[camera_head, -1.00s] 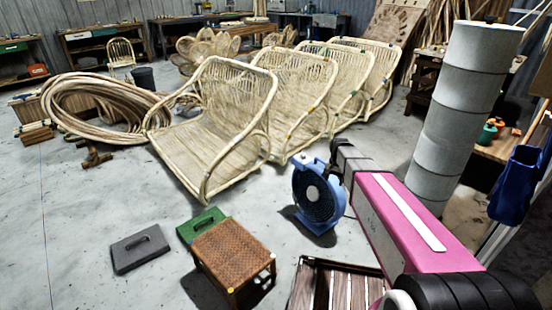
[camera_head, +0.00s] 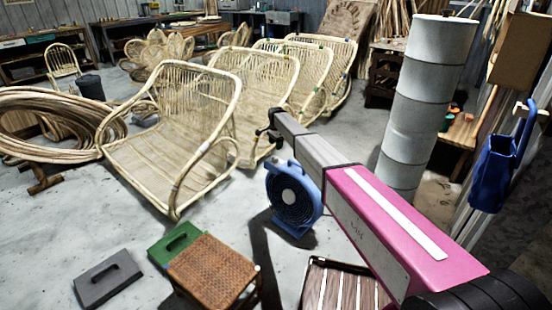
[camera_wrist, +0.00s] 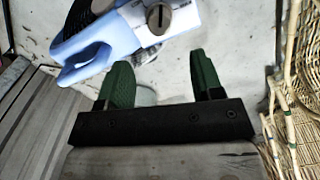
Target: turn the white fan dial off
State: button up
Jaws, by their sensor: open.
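The blue fan (camera_head: 292,193) stands on the floor in the head view, left of my pink arm link. In the wrist view its light-blue housing (camera_wrist: 92,45) fills the upper left. In the head view my gripper (camera_head: 267,132) is small and dark, above and slightly left of the fan.
Rattan chairs (camera_head: 180,125) stand behind and left of the fan. A woven stool (camera_head: 213,270) and a slatted wooden piece (camera_head: 345,287) are in front. A tall grey cylinder (camera_head: 420,100) stands right. Bare floor lies left of the fan.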

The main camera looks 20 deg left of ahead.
aim_at(276, 157)
notch_tip(276, 157, down, 9)
jog(key=shift+r, duration=0.1)
dwell(0.3)
jog(key=c, duration=0.9)
